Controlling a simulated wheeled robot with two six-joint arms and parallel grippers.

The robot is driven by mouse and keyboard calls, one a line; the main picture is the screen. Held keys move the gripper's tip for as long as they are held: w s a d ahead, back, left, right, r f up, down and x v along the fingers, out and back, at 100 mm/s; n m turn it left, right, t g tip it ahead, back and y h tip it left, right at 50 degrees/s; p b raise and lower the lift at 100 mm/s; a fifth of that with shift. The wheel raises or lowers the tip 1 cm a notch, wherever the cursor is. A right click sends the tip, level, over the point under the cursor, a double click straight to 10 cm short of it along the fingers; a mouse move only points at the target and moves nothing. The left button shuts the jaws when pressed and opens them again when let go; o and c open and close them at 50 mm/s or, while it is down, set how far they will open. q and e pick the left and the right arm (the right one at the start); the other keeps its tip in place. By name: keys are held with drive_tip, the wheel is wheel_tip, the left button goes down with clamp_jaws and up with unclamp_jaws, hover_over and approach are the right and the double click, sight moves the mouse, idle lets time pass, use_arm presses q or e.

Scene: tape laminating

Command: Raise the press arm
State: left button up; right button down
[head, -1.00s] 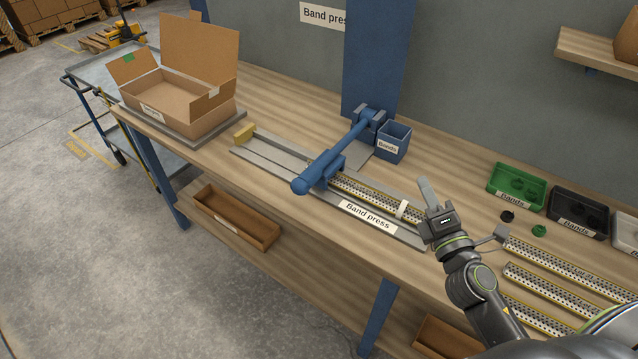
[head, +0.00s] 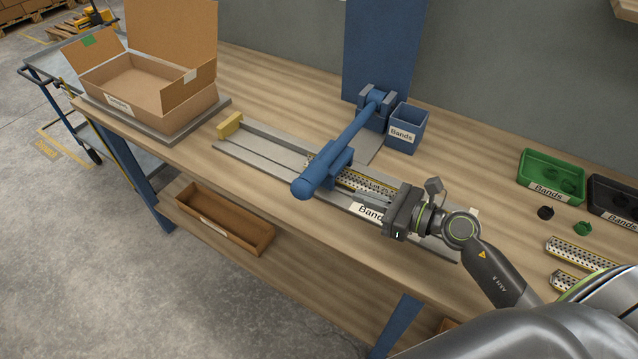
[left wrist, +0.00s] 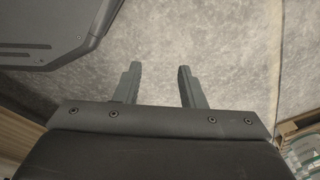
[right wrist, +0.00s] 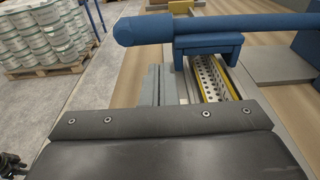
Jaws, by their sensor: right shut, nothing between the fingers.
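The blue press arm (head: 345,145) lies low across the band press base (head: 265,158), its pad over a perforated strip (head: 355,181). Its rounded handle end (head: 304,187) points toward the front edge. In the right wrist view the press arm (right wrist: 165,28) crosses ahead of my fingers. My right gripper (head: 362,197) is shut and empty, low over the press to the right of the arm, with a gap to it. It also shows in the right wrist view (right wrist: 157,70). My left gripper (left wrist: 157,72) shows only in the left wrist view, open and empty, above the grey floor.
A blue Bands bin (head: 407,131) stands right of the arm's hinge. An open cardboard box (head: 150,88) sits at the left. A green tray (head: 551,177), a black tray (head: 613,200) and loose bands (head: 582,228) lie at the right. The table's front left is clear.

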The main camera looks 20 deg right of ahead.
drive_tip(key=shift+w+f, duration=0.4)
drive_tip(key=shift+f, duration=0.05)
use_arm(q)
drive_tip(key=shift+s+f+g, duration=0.15)
drive_tip(key=shift+s+f, duration=0.1)
drive_tip(key=shift+s, duration=0.4)
drive_tip(key=shift+s+f+g, duration=0.15)
drive_tip(key=shift+s+f, duration=0.05)
drive_tip(key=shift+s, duration=0.4)
use_arm(e)
drive_tip(key=shift+s, duration=0.1)
use_arm(q)
drive_tip(key=shift+w, duration=0.1)
use_arm(e)
drive_tip(key=shift+r, duration=0.1)
